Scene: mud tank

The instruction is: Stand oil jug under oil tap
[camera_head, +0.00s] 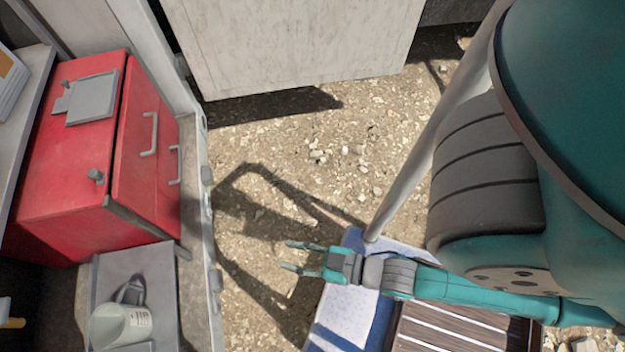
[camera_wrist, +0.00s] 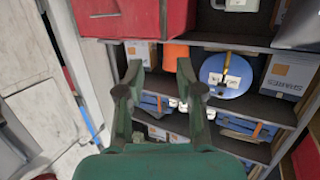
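A pale translucent jug (camera_head: 118,326) with a dark handle and small printed marks stands on a grey ledge (camera_head: 137,265) at the lower left of the head view. The ledge is beside a red cabinet (camera_head: 75,185). A small grey tap-like fitting (camera_head: 95,177) is on the cabinet's red face; I cannot tell whether it is the oil tap. My gripper (camera_head: 287,256) is open and empty, over the gravel to the right of the jug and well apart from it. Its spread fingers also show in the wrist view (camera_wrist: 160,78). I cannot make out the jug in the wrist view.
A pale upright frame (camera_head: 205,215) edges the shelf area. A white panel (camera_head: 295,45) stands at the back. The wrist view shows shelves with a blue round object (camera_wrist: 226,75), an orange item (camera_wrist: 176,55) and cardboard boxes (camera_wrist: 290,74). Gravel lies open between panel and gripper.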

